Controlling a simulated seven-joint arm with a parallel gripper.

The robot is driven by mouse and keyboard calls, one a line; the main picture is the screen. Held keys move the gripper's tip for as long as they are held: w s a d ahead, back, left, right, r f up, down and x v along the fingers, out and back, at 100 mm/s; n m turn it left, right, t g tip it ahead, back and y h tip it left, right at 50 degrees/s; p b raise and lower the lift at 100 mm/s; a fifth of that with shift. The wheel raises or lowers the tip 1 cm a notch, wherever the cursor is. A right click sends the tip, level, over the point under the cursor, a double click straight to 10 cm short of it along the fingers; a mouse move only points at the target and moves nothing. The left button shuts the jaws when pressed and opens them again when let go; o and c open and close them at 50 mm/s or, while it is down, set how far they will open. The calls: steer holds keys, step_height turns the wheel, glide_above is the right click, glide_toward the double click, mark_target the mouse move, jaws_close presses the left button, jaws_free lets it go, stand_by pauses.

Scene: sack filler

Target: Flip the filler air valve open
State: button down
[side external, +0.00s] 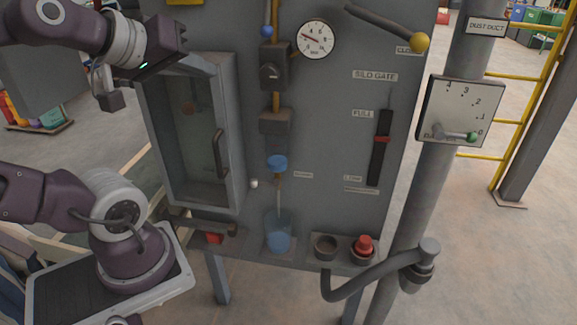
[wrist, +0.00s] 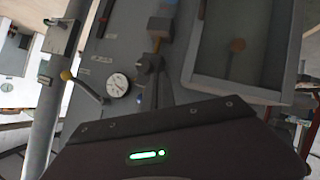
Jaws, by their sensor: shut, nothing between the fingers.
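A yellow pipe (side external: 275,102) runs down the grey panel. A blue ball (side external: 267,31) is near its top, and a dark block with a round knob (side external: 270,72) sits below. No readable label tells which part is the air valve, nor its position. My gripper (side external: 184,38) is shut and empty at the upper left, in front of the glass-doored cabinet's top and left of the pipe, apart from it. In the wrist view my gripper's dark housing fills the bottom. The pipe (wrist: 155,43) shows beyond it; the fingertips are hard to separate from the dark fittings there.
A round gauge (side external: 315,40) is right of the pipe. A lever with a yellow ball (side external: 420,42) juts out at the upper right. The cabinet (side external: 240,120) protrudes with a door handle. Below are a red button (side external: 363,245) and a bent grey arm (side external: 370,278).

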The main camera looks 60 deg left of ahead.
mark_target(268, 9)
steer(key=s+d+f+m+g+h, duration=0.2)
steer(key=s+d+f+m+g, duration=0.1)
steer(key=d+f+m, duration=0.3)
steer(key=s+d+f+m+g+h, duration=0.25)
steer(key=d+m, duration=0.25)
steer(key=d, duration=0.3)
steer(key=w+a+r+n, duration=0.3)
steer(key=w+r, duration=0.1)
steer(key=r, duration=0.2)
steer(key=w+a+r+n, duration=0.3)
steer(key=w+a+r, duration=0.1)
steer(key=r, duration=0.1)
steer(key=a+r+n+t+y, duration=0.1)
steer(key=a+r+n, duration=0.5)
steer(key=a+r, duration=0.75)
steer(key=w+d+r+x, duration=0.1)
steer(key=w+x, duration=0.1)
steer(key=x, duration=1.1)
steer(key=shift+w+d+m, duration=0.3)
steer(key=shift+w+d, duration=0.05)
steer(key=shift+d, duration=0.15)
